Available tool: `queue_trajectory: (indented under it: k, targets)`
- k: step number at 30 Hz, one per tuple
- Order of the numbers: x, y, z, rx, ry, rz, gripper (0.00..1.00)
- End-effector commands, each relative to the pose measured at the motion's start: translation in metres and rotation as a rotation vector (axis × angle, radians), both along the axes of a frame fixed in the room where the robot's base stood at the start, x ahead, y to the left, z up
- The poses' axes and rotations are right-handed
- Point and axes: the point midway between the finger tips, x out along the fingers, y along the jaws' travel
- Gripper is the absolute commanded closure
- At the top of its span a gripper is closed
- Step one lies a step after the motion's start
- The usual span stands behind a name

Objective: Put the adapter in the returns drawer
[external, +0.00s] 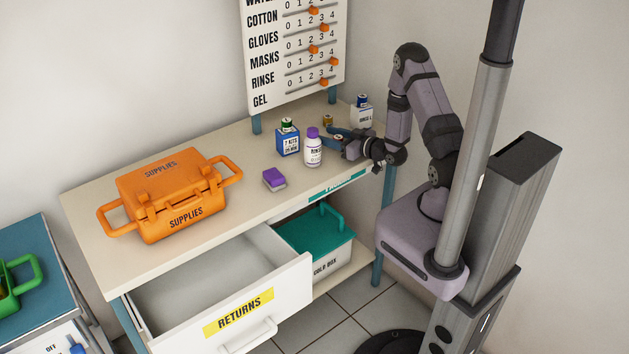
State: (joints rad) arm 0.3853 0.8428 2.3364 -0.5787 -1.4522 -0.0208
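The returns drawer (285,241) is pulled open at the front of the bench, with a yellow RETURNS label. Its visible inside looks empty. No part is labelled adapter; a small brass-orange piece (327,120) stands near the back of the bench and may be it, but it is too small to be sure. My gripper (328,137) is low over the bench's right part, pointing left, its fingers apart. It is just right of a white bottle with a purple cap (313,152), in front of the brass-orange piece. Nothing clear shows between the fingers.
A blue box (287,143) with a green-topped item, a purple block (274,180) and a white bottle with a blue cap (362,115) stand on the bench (225,148). An orange supplies case (170,192) fills its left part. A teal-lidded box (315,238) sits beneath.

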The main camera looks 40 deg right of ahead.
Motion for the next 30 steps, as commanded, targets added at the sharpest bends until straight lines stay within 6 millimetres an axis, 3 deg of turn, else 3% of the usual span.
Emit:
queue_trajectory:
  k: [8,22,29,30]
  targets:
    - [-0.002,-0.001,0.0,0.001,0.001,-0.001,0.56]
    - [-0.057,-0.02,0.005,0.0,0.0,-0.004,0.56]
    - [-0.069,-0.022,0.008,-0.001,-0.001,-0.001,0.56]
    - [-0.07,-0.022,0.008,-0.001,-0.001,0.0,0.52]
